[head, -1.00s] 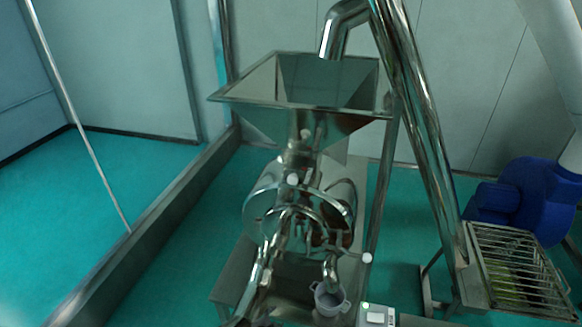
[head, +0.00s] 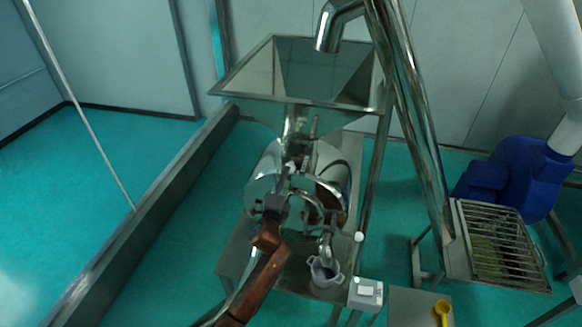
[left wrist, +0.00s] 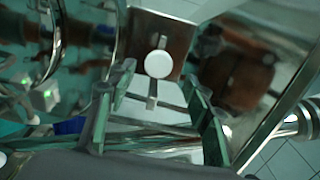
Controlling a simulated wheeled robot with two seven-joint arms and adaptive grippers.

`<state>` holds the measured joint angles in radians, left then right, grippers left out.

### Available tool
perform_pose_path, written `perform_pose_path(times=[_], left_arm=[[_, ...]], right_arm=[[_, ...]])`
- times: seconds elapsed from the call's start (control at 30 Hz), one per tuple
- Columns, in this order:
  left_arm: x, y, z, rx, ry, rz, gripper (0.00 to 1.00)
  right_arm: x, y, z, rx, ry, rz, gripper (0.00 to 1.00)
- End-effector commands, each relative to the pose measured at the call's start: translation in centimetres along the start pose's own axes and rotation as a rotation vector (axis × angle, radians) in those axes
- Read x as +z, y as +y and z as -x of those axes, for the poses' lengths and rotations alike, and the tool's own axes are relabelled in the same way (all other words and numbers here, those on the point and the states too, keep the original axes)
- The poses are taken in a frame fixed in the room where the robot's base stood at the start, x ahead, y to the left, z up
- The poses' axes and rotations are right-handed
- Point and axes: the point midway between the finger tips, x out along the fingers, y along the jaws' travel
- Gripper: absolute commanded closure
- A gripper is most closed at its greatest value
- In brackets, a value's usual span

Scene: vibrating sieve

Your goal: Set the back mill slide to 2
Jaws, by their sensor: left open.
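The shiny metal mill (head: 262,175) stands in the middle of the head view under a square hopper (head: 340,112). My left gripper (head: 280,192) is in front of the mill, below the hopper's neck, its arm coming up from the bottom. In the left wrist view its two green-padded fingers (left wrist: 158,84) are apart. A round white knob (left wrist: 158,64) on a short metal stem shows between and just beyond the fingertips; I cannot tell whether they touch it. Slide markings are not readable. My right gripper is not in view.
A grey pot (head: 326,273) stands under the mill's spout. A white box (head: 365,293) sits to its right. A slanted metal pipe (head: 420,150) rises on the right, near a barred tray (head: 495,245), a blue machine (head: 515,180) and a yellow scoop (head: 442,310). Floor at left is clear.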

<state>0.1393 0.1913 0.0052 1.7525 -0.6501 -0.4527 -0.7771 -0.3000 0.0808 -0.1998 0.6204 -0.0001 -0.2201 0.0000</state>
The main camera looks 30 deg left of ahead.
Motion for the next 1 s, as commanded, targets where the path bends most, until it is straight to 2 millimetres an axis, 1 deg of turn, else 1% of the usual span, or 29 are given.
perform_pose_path(times=[0.13, 0.3, 0.43, 0.6, 0.83, 1.0], left_arm=[[0.0, 0.1, -2.3, 0.001, 0.0, 0.002, 0.54], [0.0, 0.3, -4.9, 0.001, 0.0, 0.003, 0.54], [0.0, 0.3, -6.3, 0.001, 0.0, 0.002, 0.54], [0.0, 0.2, -7.0, 0.002, 0.0, 0.004, 0.54], [0.0, 0.1, -7.0, 0.002, 0.0, 0.005, 0.54], [0.0, 0.2, -7.0, 0.003, 0.0, 0.004, 0.66]], right_arm=[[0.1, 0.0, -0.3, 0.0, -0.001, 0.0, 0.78], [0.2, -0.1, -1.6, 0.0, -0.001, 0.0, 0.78], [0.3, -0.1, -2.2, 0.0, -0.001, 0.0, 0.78], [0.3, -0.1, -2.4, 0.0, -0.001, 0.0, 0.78], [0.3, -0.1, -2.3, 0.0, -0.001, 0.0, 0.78], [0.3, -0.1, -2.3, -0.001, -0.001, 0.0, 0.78]])
